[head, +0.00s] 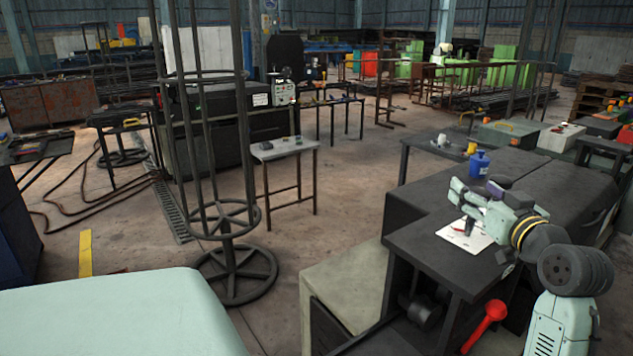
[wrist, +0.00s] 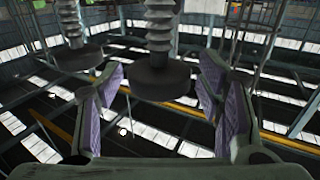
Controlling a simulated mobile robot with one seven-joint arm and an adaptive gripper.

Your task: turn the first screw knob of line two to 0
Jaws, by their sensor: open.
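In the wrist view, a dark round screw knob (wrist: 162,82) on a ribbed grey shaft is between the two finger pads of my gripper (wrist: 160,70). The fingers are open, with a visible gap on each side of the knob. A second similar knob (wrist: 78,57) on a ribbed shaft is to the left, outside the fingers. No numbers or pointer can be read, and I cannot tell which knob belongs to line two. In the head view, my gripper (head: 465,208) is above the dark workbench (head: 425,245); the knobs cannot be made out there.
A white sheet (head: 480,238) with small dark and red items lies on the bench below my gripper. A blue bottle (head: 479,163) stands just behind. A red-handled part (head: 487,322) is below the bench front.

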